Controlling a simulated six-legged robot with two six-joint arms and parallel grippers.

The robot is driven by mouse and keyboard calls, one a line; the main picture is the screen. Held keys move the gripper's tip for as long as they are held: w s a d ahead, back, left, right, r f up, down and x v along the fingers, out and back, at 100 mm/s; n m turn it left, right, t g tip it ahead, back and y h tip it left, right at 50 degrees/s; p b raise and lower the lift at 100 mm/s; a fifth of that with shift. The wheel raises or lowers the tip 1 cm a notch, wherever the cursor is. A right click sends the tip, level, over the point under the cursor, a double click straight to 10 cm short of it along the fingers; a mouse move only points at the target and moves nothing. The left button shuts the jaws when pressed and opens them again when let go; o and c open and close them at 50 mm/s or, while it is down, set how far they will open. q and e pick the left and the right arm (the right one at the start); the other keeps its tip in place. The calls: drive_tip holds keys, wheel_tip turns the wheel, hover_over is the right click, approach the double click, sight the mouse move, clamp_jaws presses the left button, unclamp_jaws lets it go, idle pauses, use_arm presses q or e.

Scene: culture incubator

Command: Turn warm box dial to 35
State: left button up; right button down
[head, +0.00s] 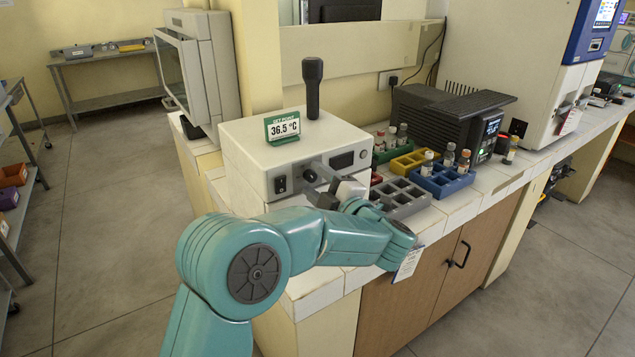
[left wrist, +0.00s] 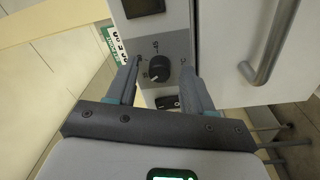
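The warm box (head: 262,150) is a white case on the bench in the head view. A green-framed sign (head: 283,126) on its top reads SET POINT 36.5 °C. The black round dial (left wrist: 159,69) sits on a grey plate in the left wrist view, with a pale pointer mark and small numbers that I cannot read surely. My left gripper (head: 322,184) is at the box front. In the left wrist view its two fingers (left wrist: 159,84) stand apart on either side of the dial, with visible gaps, not closed on it. My right gripper is not in view.
A black rocker switch (left wrist: 168,102) is beside the dial. A black-handled tool (head: 312,88) stands upright on the box. Vial racks, blue (head: 440,180) and grey (head: 402,196), stand to the right. A silver bar handle (left wrist: 270,45) is at the right in the wrist view.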

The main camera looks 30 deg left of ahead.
use_arm(q)
drive_tip(key=b+v, duration=0.3)
drive_tip(key=v, duration=1.3)
drive_tip(key=shift+d, duration=0.2)
drive_tip(key=shift+f, duration=0.1)
drive_tip(key=w+f+m+t+h+p, duration=0.1)
drive_tip(key=w+f+m+t+h, duration=0.5)
drive_tip(key=f+m, duration=0.35)
wheel_tip(320, 180, down, 21)
drive_tip(key=s+d+m+g+h+p, duration=0.1)
drive_tip(key=s+d+m+h, duration=0.1)
drive_tip(key=m+h, duration=0.7)
drive_tip(key=s+d+f+m+g+h, duration=0.2)
drive_tip(key=s+f+g, duration=0.1)
drive_tip(key=s, duration=0.6)
drive_tip(key=s+d+f+m+g+h+p, duration=0.1)
drive_tip(key=s+f+g, duration=0.3)
drive_tip(key=s, duration=0.5)
drive_tip(key=s+d+f+m+g+h, duration=0.3)
drive_tip(key=s+f+m+g, duration=0.1)
drive_tip(key=s, duration=0.5)
drive_tip(key=shift+s+f, duration=0.3)
drive_tip(key=shift+f, duration=0.6)
